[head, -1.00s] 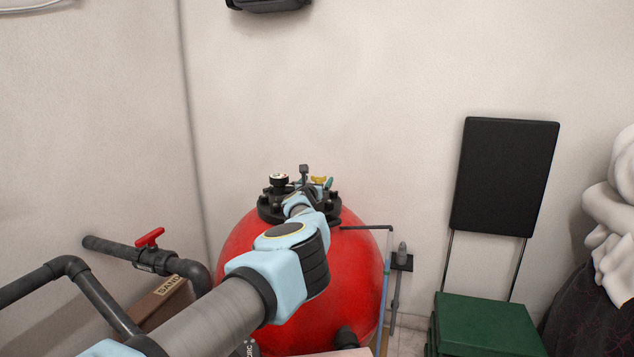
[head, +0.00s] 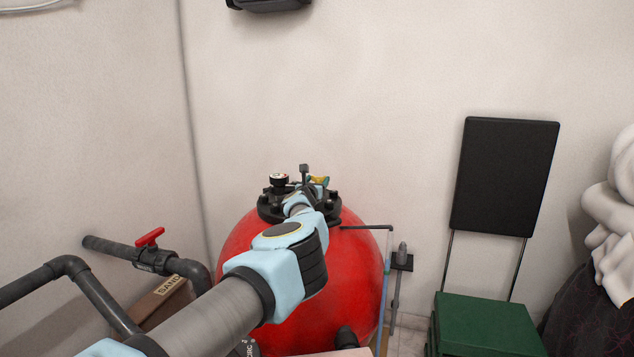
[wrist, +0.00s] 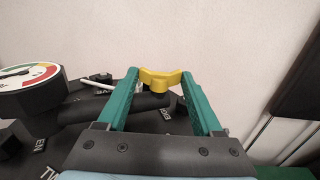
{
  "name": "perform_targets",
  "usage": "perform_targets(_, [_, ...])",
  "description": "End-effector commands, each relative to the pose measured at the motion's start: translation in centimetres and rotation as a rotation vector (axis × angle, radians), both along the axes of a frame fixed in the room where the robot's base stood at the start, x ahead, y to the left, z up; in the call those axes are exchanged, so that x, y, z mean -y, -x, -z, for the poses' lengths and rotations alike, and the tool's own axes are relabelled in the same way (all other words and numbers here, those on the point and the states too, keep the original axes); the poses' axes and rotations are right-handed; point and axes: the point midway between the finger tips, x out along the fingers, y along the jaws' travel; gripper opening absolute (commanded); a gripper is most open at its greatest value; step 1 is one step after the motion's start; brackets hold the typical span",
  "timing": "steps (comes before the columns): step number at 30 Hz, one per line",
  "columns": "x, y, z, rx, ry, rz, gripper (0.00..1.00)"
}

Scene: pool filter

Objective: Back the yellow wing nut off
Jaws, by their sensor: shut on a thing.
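The yellow wing nut (wrist: 161,79) sits on a dark post at the black top of the red tank, between the two green fingers of my gripper (wrist: 160,80) in the wrist view. My gripper is shut on the wing nut, with a finger at each wing. In the head view the wing nut (head: 319,180) is a small yellow spot at the end of my arm, and my gripper (head: 321,182) is partly hidden by my wrist. The thread under the nut is hidden.
The red tank (head: 245,262) stands below my arm. A pressure gauge (wrist: 28,85) is left of my gripper. A grey pipe with a red-handled valve (head: 150,238) runs at the left. A green box (head: 485,325) and black panel (head: 505,178) are at the right.

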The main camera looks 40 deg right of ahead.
Motion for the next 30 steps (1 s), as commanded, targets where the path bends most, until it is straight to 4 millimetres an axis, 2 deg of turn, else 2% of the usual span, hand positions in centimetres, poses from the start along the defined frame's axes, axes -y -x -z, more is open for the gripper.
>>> perform_targets(1, [0.01,0.02,-0.02,0.000,0.000,0.000,0.22])
perform_targets(4, [0.01,0.02,-0.02,0.000,0.000,0.000,0.12])
perform_targets(14, [0.37,0.20,0.71,0.002,0.000,-0.034,0.12])
perform_targets(30, [0.63,0.47,0.83,-0.001,-0.004,-0.168,0.12])
